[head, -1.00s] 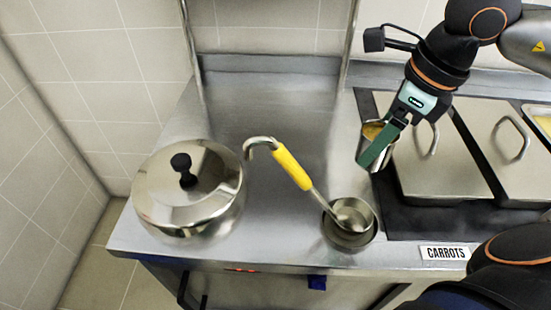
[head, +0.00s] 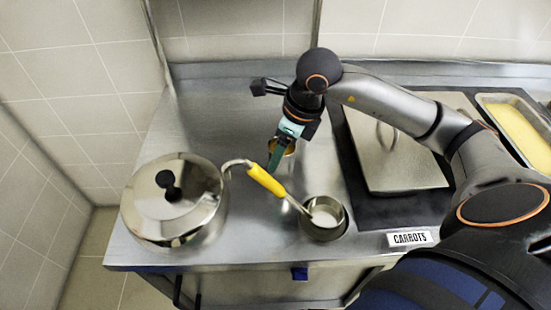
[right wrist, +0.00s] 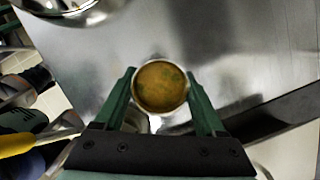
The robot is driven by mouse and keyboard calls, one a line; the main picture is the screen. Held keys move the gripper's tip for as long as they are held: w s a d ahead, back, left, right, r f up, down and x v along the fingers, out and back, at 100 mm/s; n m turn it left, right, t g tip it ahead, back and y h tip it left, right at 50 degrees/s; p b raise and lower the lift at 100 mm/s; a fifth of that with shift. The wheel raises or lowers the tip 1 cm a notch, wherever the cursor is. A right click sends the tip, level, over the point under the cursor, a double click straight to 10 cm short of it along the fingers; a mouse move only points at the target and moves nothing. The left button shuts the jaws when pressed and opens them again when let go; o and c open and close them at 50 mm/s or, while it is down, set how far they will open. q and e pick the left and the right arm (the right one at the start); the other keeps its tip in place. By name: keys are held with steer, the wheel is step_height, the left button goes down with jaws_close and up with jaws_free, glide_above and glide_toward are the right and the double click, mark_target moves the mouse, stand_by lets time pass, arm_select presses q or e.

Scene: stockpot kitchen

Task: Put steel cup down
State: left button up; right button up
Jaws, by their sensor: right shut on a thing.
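The steel cup (right wrist: 160,62) holds an orange-brown soup with green bits, seen from above in the right wrist view. My right gripper (right wrist: 160,80) is shut on it, one green finger on each side. In the head view the cup (head: 290,148) is partly hidden by the right gripper (head: 277,158). It is over the steel counter (head: 215,120), behind the yellow-handled ladle. I cannot tell whether its base touches the counter.
A lidded pot (head: 170,215) stands at the left. The ladle (head: 266,181) rests in a small steel pot (head: 325,232) near the front. Lidded food pans (head: 390,150) lie right, with a "CARROTS" label (head: 409,238) in front. The counter behind the lidded pot is clear.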

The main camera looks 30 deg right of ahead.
steer(key=shift+w+a+f, duration=0.2)
steer(key=shift+w+f, duration=0.25)
steer(key=shift+f, duration=0.05)
steer(key=shift+x, duration=1.9)
steer(key=shift+s+d+f, duration=0.1)
steer(key=shift+s+d, duration=0.05)
steer(key=shift+s, duration=0.05)
steer(key=shift+f, duration=0.15)
steer(key=o, duration=1.5)
steer(key=p+v, duration=0.1)
steer(key=v, duration=1.1)
steer(key=shift+r, duration=0.25)
